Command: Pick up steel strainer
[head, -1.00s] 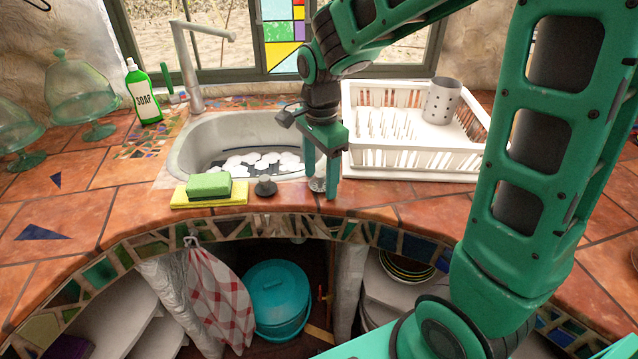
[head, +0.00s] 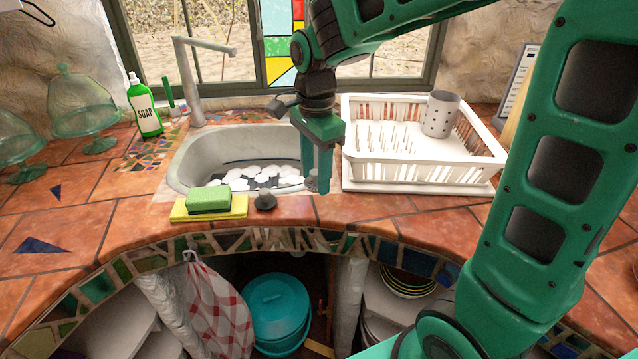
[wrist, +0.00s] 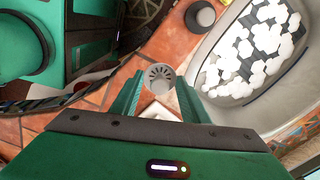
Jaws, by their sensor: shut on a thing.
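The steel strainer (wrist: 159,77) is a small round grey cup with slots in its face, held between my fingertips in the wrist view. In the head view only a little of the strainer (head: 312,184) shows between the green fingers. My gripper (head: 316,182) is shut on it, pointing down over the counter strip just in front of the sink's right end. It also shows in the wrist view (wrist: 157,92). I cannot tell for certain whether the strainer clears the tiles.
The sink (head: 185,165) is behind and left, with pale pebble shapes inside. A dark stopper (head: 264,201) and a green sponge on a yellow cloth (head: 238,208) lie left. A white dish rack (head: 420,175) with a perforated cup (head: 440,114) stands right. The left counter has free room.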

